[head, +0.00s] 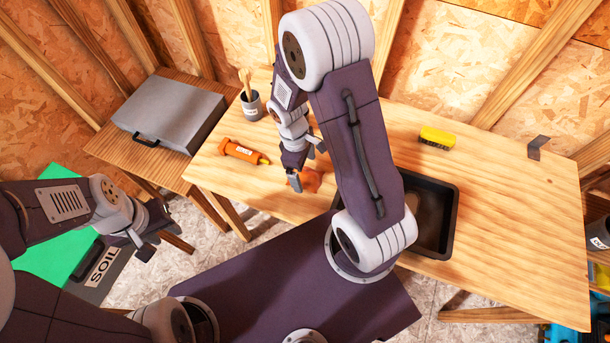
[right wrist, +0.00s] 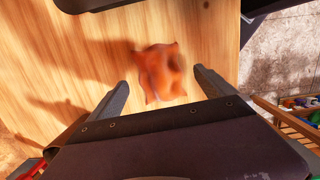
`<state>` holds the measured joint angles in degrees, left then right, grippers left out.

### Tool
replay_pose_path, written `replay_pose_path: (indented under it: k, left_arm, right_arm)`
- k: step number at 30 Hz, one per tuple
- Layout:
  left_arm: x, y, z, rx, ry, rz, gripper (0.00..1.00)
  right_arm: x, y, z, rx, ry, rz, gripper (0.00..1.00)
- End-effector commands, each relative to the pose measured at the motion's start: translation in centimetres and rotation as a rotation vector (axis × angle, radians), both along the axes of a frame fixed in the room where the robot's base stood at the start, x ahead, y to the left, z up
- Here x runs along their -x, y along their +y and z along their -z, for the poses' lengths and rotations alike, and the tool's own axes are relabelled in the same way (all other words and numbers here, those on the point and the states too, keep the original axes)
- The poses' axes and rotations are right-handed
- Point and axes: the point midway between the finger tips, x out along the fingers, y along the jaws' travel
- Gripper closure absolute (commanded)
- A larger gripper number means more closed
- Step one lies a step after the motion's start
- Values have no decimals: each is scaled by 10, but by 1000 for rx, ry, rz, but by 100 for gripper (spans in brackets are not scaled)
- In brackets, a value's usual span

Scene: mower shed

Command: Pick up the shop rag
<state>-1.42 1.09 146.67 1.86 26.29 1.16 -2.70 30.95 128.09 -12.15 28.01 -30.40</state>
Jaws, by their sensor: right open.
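The shop rag is a crumpled orange cloth lying on the wooden workbench; it shows in the head view (head: 313,180) and in the right wrist view (right wrist: 160,72). My right gripper (head: 306,168) is over it, pointing down, and partly covers it in the head view. In the right wrist view its two fingers (right wrist: 161,77) are open, with the rag showing in the gap between the tips. Neither finger visibly grips the cloth. How high the tips are above the bench is hard to tell. My left gripper (head: 160,246) is off the bench at the lower left, open and empty.
A grey case (head: 170,112) lies on a side table. A soil bag (head: 98,275) is at the lower left.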

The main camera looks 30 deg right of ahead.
Motion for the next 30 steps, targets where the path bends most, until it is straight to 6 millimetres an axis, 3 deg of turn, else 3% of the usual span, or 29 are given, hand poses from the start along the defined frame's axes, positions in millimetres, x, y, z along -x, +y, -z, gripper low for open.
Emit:
replay_pose_path:
  k: [3, 11, 15, 18, 26, 30]
  left_arm:
    - [0, 0, 5, 0, 0, 0, 64]
    - [0, 0, 4, 0, 0, 0, 64]
    - [0, 0, 4, 0, 0, 0, 64]
    - [0, 0, 4, 0, 0, 0, 64]
    - [0, 0, 4, 0, 0, 0, 64]
    - [0, 0, 1, 0, 0, 0, 64]
  right_arm:
    - [2, -2, 17, 1, 2, 0, 6]
    - [2, -2, 19, 0, -2, 1, 9]
    - [2, -2, 19, 0, -2, 1, 48]
    - [2, -2, 19, 0, -2, 1, 71]
    - [1, -2, 17, 0, -2, 1, 71]
    - [1, -2, 5, 1, -4, 1, 71]
